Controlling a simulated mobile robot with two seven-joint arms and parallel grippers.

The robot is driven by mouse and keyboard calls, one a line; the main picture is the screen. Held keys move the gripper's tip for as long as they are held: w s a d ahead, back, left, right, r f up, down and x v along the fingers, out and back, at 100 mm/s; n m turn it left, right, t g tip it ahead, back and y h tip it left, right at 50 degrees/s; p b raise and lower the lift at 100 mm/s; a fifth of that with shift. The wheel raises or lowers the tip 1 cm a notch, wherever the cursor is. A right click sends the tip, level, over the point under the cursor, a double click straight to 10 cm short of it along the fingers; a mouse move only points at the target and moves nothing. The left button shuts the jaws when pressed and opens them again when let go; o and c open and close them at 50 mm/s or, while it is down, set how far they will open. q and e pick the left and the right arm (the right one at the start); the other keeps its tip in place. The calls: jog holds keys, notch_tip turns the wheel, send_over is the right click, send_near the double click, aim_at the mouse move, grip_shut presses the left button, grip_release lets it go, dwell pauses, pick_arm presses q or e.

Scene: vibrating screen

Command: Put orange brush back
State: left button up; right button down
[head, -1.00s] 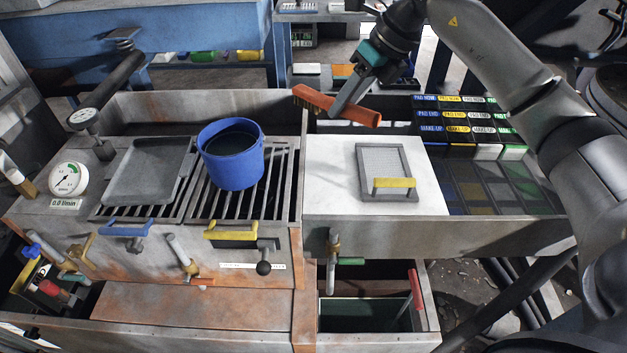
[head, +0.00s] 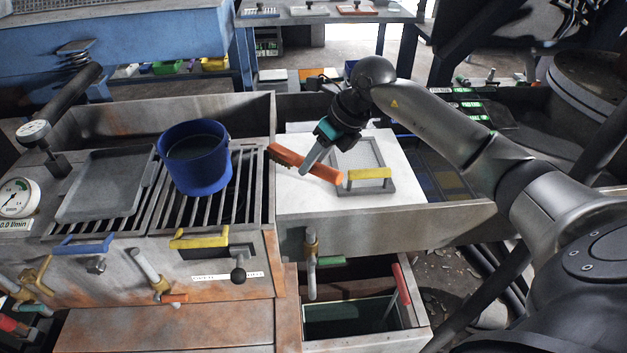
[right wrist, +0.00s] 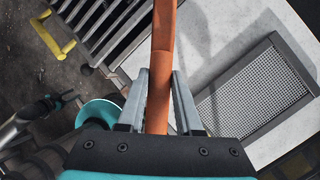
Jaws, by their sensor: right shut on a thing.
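The orange brush (head: 291,158) is a long bar with dark bristles at its left end. In the head view it lies slantwise above the white panel (head: 296,200), left of the mesh screen. My right gripper (head: 308,168) is shut on the brush near its middle. In the right wrist view the orange brush (right wrist: 162,60) runs between the two grey fingers of my right gripper (right wrist: 160,95), and its far end leaves the top of the picture. The gap between brush and panel is hard to judge. My left gripper is not in view.
A mesh screen (head: 357,156) with a yellow handle lies on the white panel. A blue bucket (head: 195,165) and a grey tray (head: 105,187) sit on the slatted deck at left. An open bin (head: 350,318) is below the panel. A workbench (head: 320,14) stands behind.

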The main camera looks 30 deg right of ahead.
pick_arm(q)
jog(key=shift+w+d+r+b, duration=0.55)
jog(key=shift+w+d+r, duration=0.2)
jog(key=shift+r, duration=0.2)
pick_arm(e)
jog(key=shift+f, duration=2.15)
jog(key=c, duration=1)
grip_release()
jog(key=shift+f, duration=0.1)
jog(key=shift+c, duration=0.2)
jog(key=o, duration=0.5)
jog(key=shift+c, duration=0.2)
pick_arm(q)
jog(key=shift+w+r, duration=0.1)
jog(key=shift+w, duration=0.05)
pick_arm(e)
jog(key=shift+d+r, duration=0.1)
jog(key=shift+r, duration=0.3)
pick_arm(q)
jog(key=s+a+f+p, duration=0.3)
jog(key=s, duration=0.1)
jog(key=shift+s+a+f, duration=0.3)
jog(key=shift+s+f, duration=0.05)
pick_arm(e)
jog(key=v, duration=1.1)
jog(key=shift+r, duration=0.2)
jog(key=shift+s, duration=0.15)
